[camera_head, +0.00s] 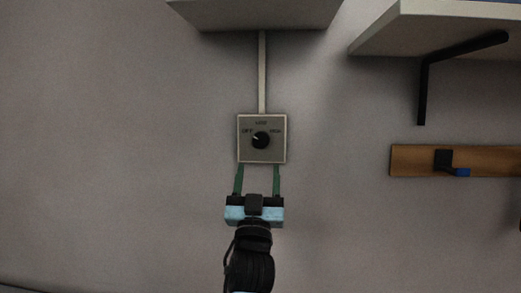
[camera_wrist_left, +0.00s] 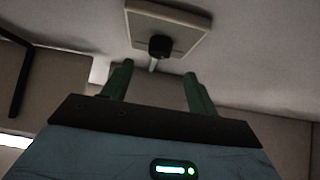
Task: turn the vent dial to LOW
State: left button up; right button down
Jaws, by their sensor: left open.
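The vent dial (camera_head: 261,140) is a round black knob on a square beige wall plate (camera_head: 245,154). Small lettering surrounds it: OFF at upper left, a word at top too small to be sure of, and one at upper right. A pale mark on the knob seems to point to the upper left, toward OFF. My left gripper (camera_head: 257,168) is open and empty just below the knob, its two green fingers pointing up at the plate. In the left wrist view the knob (camera_wrist_left: 160,46) is beyond and between the fingertips (camera_wrist_left: 157,68), apart from them. My right gripper does not show.
A pale conduit (camera_head: 262,75) runs up from the plate to a box or hood (camera_head: 255,14). At right, a shelf (camera_head: 440,25) sits on a black bracket (camera_head: 424,85), above a wooden rail (camera_head: 410,161) with a dark hook. The wall at left is bare.

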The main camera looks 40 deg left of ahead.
aim_at(260, 144)
pick_arm(q)
jog(key=p+x, duration=0.1)
jog(key=x, duration=0.5)
jog(key=shift+w+a+r+p, duration=0.15)
jog(key=shift+a+r+p, duration=0.05)
jog(key=shift+r+p, duration=0.15)
jog(key=shift+w+a+r, duration=0.15)
jog(key=shift+w+a, duration=0.05)
jog(key=shift+w, duration=0.05)
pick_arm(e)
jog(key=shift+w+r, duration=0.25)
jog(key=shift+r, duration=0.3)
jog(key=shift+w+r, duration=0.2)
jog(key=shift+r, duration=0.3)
